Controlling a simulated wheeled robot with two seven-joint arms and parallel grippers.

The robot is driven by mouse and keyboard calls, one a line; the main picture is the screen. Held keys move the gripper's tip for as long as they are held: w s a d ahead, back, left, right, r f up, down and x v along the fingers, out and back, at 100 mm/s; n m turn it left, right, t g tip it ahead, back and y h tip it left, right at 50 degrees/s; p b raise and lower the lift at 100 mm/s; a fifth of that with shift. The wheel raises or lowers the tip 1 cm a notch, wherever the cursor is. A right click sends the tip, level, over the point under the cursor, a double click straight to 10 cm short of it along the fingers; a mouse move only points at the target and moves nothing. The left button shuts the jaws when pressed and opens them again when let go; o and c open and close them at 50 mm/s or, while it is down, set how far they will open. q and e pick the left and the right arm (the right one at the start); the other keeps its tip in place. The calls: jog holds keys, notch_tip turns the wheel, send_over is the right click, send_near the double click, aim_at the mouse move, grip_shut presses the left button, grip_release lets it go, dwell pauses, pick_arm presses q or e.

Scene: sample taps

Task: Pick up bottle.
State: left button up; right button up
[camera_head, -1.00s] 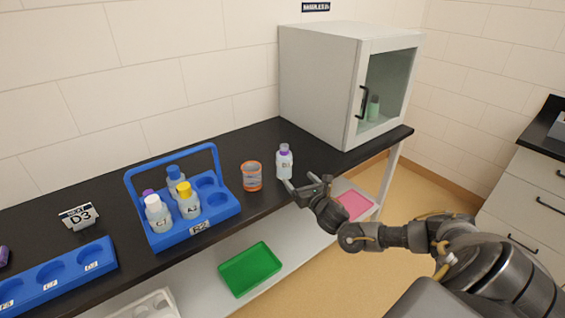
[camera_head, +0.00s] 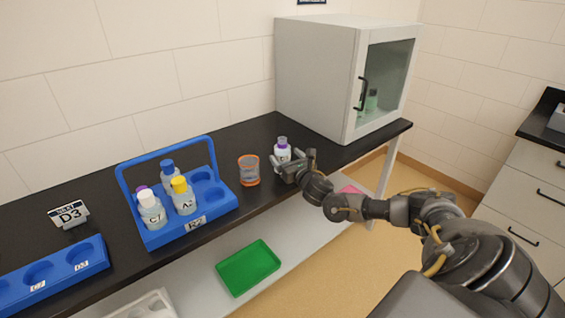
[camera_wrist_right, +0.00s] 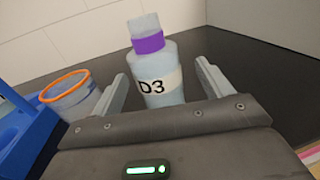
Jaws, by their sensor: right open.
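A pale bottle (camera_head: 282,149) with a purple band at its neck stands upright on the black bench between the orange-rimmed beaker and the white cabinet. In the right wrist view the bottle (camera_wrist_right: 159,78) carries the label D3. My right gripper (camera_head: 288,164) is at the bottle, and its body hides the lower part in the head view. In the right wrist view its two open fingers (camera_wrist_right: 163,85) stand on either side of the bottle, with gaps visible on both sides. My left gripper is not in view.
The orange-rimmed beaker (camera_head: 249,171) stands just left of the bottle. A blue carrier (camera_head: 226,206) with several bottles and a tall handle is further left. The cabinet (camera_head: 315,85) stands behind right.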

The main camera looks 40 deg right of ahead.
jog(key=b+x, duration=0.1)
jog(key=x, duration=0.1)
jog(key=b+x, duration=0.1)
jog(key=x, duration=0.1)
jog(key=shift+w+a+f, duration=0.15)
jog(key=shift+w, duration=0.2)
jog(key=c, duration=0.7)
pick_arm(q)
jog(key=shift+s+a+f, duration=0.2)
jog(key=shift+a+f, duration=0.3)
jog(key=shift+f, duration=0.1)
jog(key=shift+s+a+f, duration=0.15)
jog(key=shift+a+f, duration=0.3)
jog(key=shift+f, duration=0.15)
pick_arm(e)
jog(key=c, duration=0.5)
